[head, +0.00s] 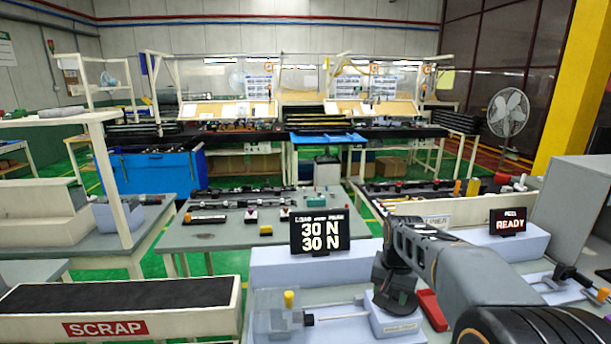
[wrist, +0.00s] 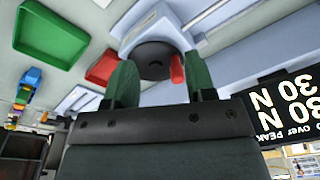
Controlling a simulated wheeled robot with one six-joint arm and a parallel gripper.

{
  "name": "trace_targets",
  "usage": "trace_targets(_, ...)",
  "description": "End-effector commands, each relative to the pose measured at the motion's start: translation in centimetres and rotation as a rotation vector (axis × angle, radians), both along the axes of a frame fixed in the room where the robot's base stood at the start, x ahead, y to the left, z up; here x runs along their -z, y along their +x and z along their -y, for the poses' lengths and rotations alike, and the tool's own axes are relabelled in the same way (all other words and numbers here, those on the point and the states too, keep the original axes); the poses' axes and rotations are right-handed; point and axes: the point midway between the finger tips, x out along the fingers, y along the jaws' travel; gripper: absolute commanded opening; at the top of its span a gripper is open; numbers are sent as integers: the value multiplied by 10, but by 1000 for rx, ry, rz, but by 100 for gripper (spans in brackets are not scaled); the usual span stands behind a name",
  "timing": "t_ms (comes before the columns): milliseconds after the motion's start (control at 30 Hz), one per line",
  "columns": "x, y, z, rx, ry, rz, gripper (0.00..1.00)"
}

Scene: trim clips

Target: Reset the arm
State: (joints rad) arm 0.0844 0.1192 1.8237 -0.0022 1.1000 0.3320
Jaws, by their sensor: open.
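My arm reaches in from the lower right in the head view, and my gripper (head: 396,298) hangs low over a pale blue-grey fixture block (head: 398,324) with a small label. In the wrist view my gripper (wrist: 161,80) has its two dark green fingers spread apart. Nothing is clasped between them. Beyond the fingers the wrist view shows a dark round part (wrist: 155,60) on the pale block and a small red piece (wrist: 178,68) close to the right finger. Whether the fingers touch either one I cannot tell.
A display reading 30 N (head: 320,232) stands behind the fixture, and a READY display (head: 508,221) is at right. A red tray (head: 433,310) lies beside the block. A clear guard with a yellow knob (head: 289,299) is at left. A SCRAP bin (head: 190,327) stands further left.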

Motion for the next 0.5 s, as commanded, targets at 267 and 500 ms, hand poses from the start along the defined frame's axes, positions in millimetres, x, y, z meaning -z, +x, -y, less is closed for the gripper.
trace_targets(267,9,-121,-24,-366,-63,130,50)
trace_targets(500,9,-169,-32,-402,-81,210,50)
